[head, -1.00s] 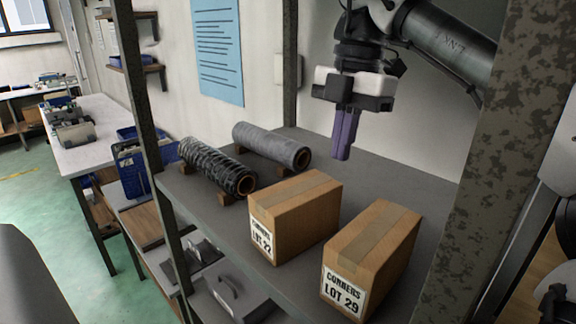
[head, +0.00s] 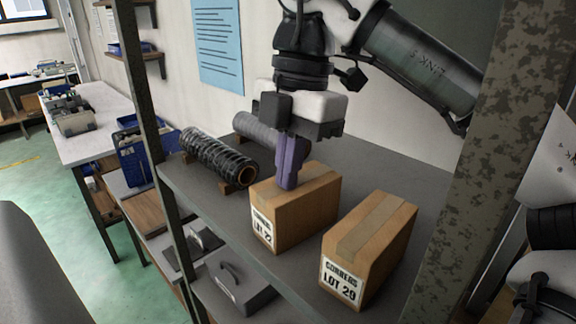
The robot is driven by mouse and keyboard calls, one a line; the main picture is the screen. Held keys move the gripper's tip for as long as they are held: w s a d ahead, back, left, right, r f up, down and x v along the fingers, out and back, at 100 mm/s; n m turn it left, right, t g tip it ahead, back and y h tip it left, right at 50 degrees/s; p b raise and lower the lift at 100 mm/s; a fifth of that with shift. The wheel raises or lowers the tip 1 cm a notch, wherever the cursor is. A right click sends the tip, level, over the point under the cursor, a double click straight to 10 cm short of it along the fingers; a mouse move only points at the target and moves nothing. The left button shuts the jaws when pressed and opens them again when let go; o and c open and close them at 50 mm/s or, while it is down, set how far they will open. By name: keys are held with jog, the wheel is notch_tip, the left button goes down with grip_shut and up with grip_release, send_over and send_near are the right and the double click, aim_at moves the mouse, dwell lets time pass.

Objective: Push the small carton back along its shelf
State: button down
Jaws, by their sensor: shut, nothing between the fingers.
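Two brown taped cartons stand side by side on the grey shelf (head: 395,178). The left carton (head: 311,212) looks a little smaller; its front label is only partly legible.
A black ribbed roll (head: 215,158) and a grey roll (head: 255,131), partly hidden by my gripper, lie on wooden blocks left of the cartons. Shelf posts rise at left (head: 150,120) and right (head: 487,150). Bare shelf shows behind the right carton.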

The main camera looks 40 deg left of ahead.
jog(key=shift+f, duration=0.4)
jog(key=w+d, duration=0.2)
jog(key=w, duration=1.6)
jog(key=shift+d, duration=0.35)
jog(key=shift+w+r, duration=0.1)
